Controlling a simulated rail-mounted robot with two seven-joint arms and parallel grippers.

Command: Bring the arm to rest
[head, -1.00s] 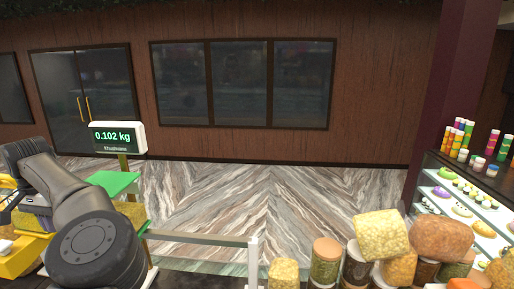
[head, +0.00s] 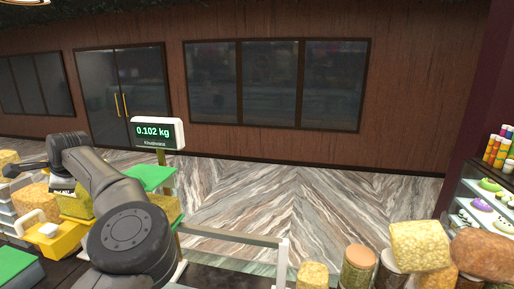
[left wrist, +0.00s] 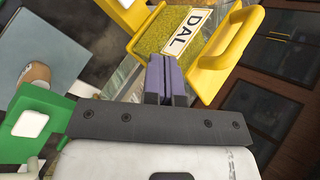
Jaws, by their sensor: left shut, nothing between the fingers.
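My left arm (head: 120,190) shows in the head view at the left, bent, with its wrist end above the counter goods. In the left wrist view my left gripper (left wrist: 166,82) has its two purple-grey fingers together, with nothing between them. Behind the fingers is a yellow-framed bin with a DAL label (left wrist: 187,30) and yellowish grain. In that view I cannot tell how far the fingers are from the bin. My right arm and gripper are in neither view.
A scale display (head: 158,133) reads 0.102 kg beside a green panel (head: 150,177). A yellow handled container (head: 58,232) is left of my arm. A pale rail (head: 230,237) runs in front; several jars and blocks stand at right. The patterned floor beyond is clear.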

